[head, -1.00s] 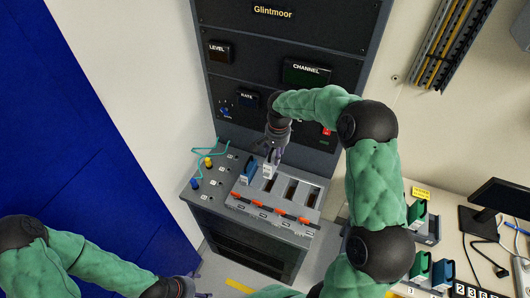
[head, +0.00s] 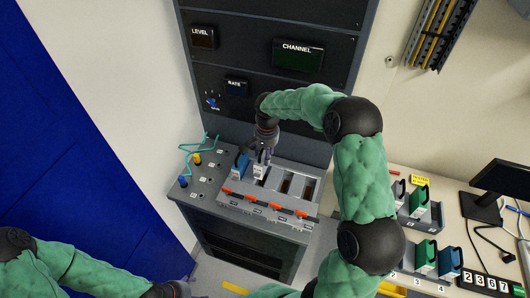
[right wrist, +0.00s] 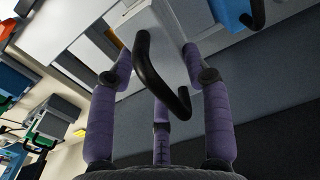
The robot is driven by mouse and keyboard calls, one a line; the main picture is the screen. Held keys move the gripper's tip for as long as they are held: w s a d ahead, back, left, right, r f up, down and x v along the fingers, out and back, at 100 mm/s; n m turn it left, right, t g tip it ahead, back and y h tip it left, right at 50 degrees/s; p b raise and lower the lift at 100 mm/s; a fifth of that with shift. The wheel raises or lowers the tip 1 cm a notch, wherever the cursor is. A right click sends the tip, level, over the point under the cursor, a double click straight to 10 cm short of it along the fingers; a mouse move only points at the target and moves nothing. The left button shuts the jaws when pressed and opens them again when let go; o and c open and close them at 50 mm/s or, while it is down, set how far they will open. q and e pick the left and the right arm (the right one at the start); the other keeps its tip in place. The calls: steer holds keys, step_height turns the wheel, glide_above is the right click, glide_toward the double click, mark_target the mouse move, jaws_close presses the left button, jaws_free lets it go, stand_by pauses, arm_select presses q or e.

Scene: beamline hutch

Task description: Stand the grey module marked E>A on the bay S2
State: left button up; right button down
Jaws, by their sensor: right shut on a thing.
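The grey module (head: 259,170) is a pale upright block with a black loop handle, standing at or just above the row of bays on the console, right beside a blue module (head: 240,165). I cannot tell whether its foot is seated, and its marking is too small to read. My right gripper (head: 264,150) is shut on its handle from above. In the right wrist view, the purple fingers (right wrist: 160,85) close around the black handle of the grey module (right wrist: 165,42). The bay labels are unreadable, so S2 cannot be picked out. My left gripper (head: 190,294) barely shows at the bottom edge.
Dark empty slots (head: 285,185) lie to the right of the module. Orange latches (head: 265,205) line the front. Yellow and blue plugs with a teal cable (head: 197,159) sit at the left. A side desk at right holds green and blue modules (head: 418,200) in racks.

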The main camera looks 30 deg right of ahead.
steer(key=shift+f+b, duration=1.45)
steer(key=shift+f, duration=1.2)
steer(key=shift+s, duration=0.15)
steer(key=shift+f+b, duration=0.3)
steer(key=shift+f, duration=0.15)
stand_by(0.4)
steer(key=shift+c, duration=2.4)
jaws_free()
step_height(320, 180, up, 12)
